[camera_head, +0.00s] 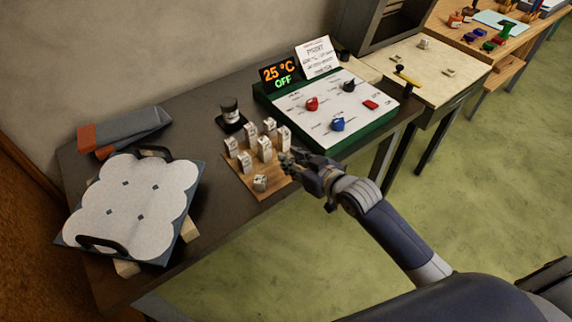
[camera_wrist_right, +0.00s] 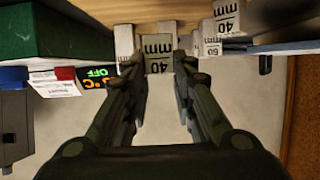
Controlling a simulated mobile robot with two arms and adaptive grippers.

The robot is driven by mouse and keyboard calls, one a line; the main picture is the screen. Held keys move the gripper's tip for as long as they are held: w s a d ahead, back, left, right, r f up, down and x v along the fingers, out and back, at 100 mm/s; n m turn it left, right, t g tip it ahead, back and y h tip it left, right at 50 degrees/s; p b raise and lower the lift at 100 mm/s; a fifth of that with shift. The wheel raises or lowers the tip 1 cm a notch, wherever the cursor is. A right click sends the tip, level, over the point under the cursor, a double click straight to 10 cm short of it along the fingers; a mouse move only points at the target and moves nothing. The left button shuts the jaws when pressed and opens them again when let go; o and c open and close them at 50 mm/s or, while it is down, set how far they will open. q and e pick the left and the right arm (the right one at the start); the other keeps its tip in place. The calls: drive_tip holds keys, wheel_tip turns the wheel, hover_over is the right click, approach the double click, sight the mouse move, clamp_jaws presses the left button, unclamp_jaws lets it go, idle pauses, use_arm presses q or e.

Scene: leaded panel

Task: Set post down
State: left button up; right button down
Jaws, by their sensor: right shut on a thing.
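Several pale posts with printed labels stand on a wooden board (camera_head: 275,191) on the dark bench; one is the white post (camera_head: 245,161). My right gripper (camera_head: 289,163) is at the board's right edge, close beside the posts. The head view does not show clearly whether the held post touches the board. My left gripper is not in view.
A control panel (camera_head: 362,118) with knobs and a display reading 25 °C OFF (camera_head: 280,75) stands right of the posts. A dark jar (camera_head: 230,112) is behind them. A white scalloped plate with handles (camera_head: 133,197) lies left. Some bare bench (camera_head: 200,155) lies between.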

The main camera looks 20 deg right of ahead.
drive_tip(key=shift+w+a, duration=0.35)
drive_tip(key=shift+a, duration=0.5)
drive_tip(key=shift+f+p, duration=0.5)
drive_tip(key=shift+f, duration=1.35)
drive_tip(key=shift+f, duration=0.1)
drive_tip(key=c, duration=1.3)
unclamp_jaws()
drive_tip(key=shift+c, duration=0.2)
drive_tip(key=b+v, duration=0.1)
drive_tip(key=v, duration=1.1)
